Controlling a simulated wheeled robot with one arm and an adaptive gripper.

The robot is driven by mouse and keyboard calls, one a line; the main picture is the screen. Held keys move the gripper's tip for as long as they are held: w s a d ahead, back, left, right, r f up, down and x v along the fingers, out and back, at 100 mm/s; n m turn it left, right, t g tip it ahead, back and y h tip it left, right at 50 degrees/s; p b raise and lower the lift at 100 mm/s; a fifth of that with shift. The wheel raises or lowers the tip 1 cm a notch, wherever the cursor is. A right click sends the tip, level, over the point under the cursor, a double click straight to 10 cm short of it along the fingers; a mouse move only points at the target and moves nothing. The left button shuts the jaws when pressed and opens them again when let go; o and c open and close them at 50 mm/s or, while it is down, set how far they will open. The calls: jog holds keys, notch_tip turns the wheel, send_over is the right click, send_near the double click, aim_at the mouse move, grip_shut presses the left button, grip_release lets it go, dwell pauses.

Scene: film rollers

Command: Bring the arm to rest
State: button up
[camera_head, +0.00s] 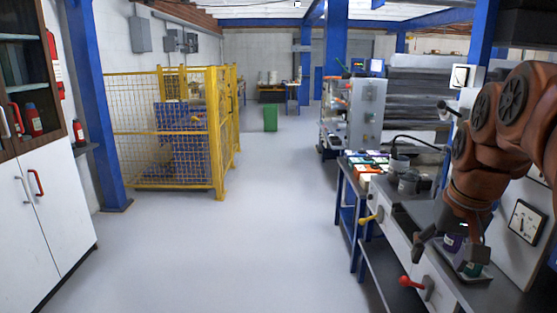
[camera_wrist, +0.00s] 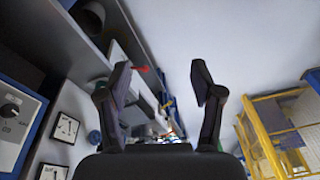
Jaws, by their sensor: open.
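My gripper (camera_head: 452,250) is at the lower right in the head view, at the end of my orange-brown arm, above the grey bench.
The bench has a yellow-handled lever (camera_head: 371,216) and a red-handled lever (camera_head: 412,283) on its front. Dial gauges (camera_head: 525,222) are at the right. A yellow cage (camera_head: 170,130) and white cabinet (camera_head: 45,205) stand left. The middle floor is clear.

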jog(key=s+a+f+n+g+p, duration=0.1)
jog(key=s+a+f+n+g, duration=0.1)
jog(key=s+a+f, duration=0.6)
jog(key=shift+s+a+f, duration=0.35)
jog(key=shift+s+f, duration=0.1)
jog(key=shift+s, duration=0.55)
jog(key=s+a+f, duration=0.1)
jog(key=s+f, duration=0.1)
jog(key=s, duration=0.1)
jog(key=s+a+f+n+g, duration=0.1)
jog(key=s+f, duration=0.1)
jog(key=s, duration=0.2)
jog(key=s+a+f+g+p, duration=0.1)
jog(key=s+f, duration=0.2)
jog(key=shift+s+n, duration=0.3)
jog(key=shift+n, duration=0.1)
